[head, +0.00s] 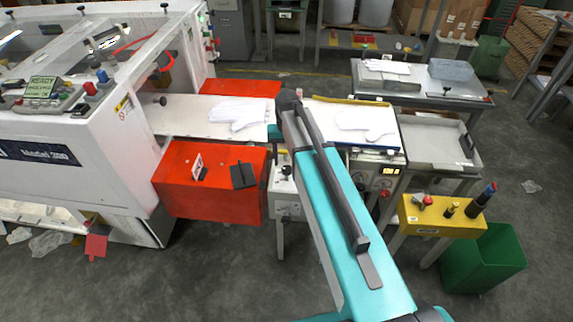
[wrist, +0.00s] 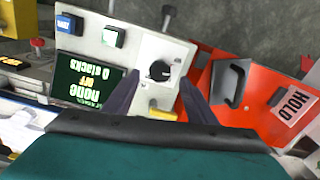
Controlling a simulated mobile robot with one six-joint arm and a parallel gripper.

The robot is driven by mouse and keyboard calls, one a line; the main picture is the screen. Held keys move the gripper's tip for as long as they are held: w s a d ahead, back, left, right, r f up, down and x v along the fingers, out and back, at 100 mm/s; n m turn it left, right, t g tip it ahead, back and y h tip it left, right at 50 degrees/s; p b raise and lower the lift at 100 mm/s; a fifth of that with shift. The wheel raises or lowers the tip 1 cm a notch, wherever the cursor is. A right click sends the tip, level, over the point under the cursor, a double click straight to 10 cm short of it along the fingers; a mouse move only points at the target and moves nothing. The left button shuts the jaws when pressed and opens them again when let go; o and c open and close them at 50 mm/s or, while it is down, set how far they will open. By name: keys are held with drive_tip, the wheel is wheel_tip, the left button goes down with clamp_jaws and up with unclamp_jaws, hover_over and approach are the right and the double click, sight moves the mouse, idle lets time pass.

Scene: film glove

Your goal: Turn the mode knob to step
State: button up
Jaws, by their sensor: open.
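A black round knob (wrist: 160,70) with a white pointer mark sits on a pale control panel (wrist: 140,47) in the wrist view. The small labels around it are too blurred to read for certain. My gripper (wrist: 161,80) is open, with one dark finger to each side of the knob; I cannot tell whether they touch it. In the head view the panel (head: 285,186) shows below my teal arm, which hides my gripper.
A yellow part (wrist: 163,112) lies below the knob. Blue (wrist: 66,24) and green-white (wrist: 112,36) buttons share the panel. White gloves (head: 238,112) lie on the conveyor.

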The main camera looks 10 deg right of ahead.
sight(287, 168)
drive_tip(key=shift+f+p, duration=0.6)
drive_tip(key=shift+f, duration=1.5)
drive_tip(key=c, duration=1)
